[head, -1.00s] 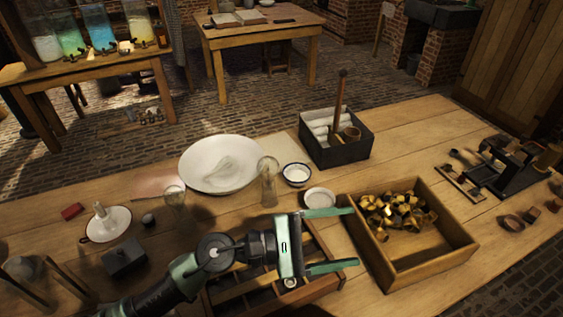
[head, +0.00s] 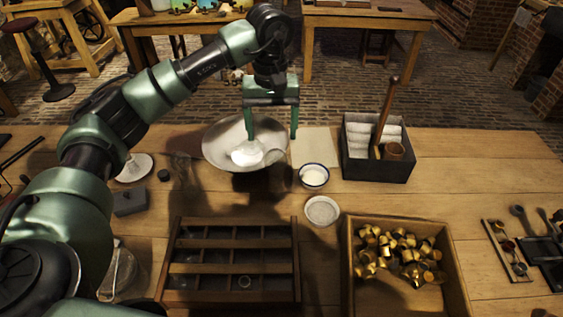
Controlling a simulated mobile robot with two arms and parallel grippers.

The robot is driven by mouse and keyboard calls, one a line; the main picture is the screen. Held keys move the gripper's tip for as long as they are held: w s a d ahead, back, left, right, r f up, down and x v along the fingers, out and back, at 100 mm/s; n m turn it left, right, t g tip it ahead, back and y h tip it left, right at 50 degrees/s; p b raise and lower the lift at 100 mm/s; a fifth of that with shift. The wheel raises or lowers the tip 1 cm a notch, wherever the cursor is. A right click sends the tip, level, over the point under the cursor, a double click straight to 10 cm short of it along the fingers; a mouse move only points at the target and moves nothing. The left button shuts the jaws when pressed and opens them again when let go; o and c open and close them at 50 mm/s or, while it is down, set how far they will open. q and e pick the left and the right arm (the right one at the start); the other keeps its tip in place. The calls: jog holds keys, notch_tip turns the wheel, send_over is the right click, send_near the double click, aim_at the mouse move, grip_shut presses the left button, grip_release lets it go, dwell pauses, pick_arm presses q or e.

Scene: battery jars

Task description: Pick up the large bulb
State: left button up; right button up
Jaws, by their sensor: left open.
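A large white bowl (head: 213,150) stands near the far side of the workbench. A pale, glassy rounded thing (head: 247,155) lies in it and looks like the large bulb; its outline is partly washed out. My left gripper (head: 272,135) points down over the right part of the bowl. Its two green fingers are apart with nothing between them. The left finger is close above the pale thing; I cannot tell whether it touches. My right gripper is not in view.
A divided wooden tray (head: 235,222) and a wooden box (head: 349,262) of brass caps stand in front. Two small dishes (head: 314,175) (head: 322,211) sit right of the bowl. A dark box (head: 377,171) with white rolls stands at right. Faint glass (head: 184,167) stands left of the bowl.

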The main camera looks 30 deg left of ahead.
aim_at(275, 150)
pick_arm(q)
jog(key=f, duration=0.2)
jog(key=f+p, duration=0.1)
jog(key=f, duration=0.1)
jog(key=f+p, duration=0.1)
jog(key=f, duration=0.1)
jog(key=shift+w+d+f, duration=0.25)
jog(key=shift+d, duration=0.05)
jog(key=shift+f, duration=0.15)
jog(key=shift+a, duration=0.1)
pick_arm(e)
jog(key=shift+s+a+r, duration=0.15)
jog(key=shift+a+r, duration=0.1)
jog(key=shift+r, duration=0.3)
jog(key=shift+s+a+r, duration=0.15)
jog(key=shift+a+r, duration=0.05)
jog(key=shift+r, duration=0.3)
pick_arm(q)
jog(key=c, duration=1.6)
jog(key=shift+c, duration=0.2)
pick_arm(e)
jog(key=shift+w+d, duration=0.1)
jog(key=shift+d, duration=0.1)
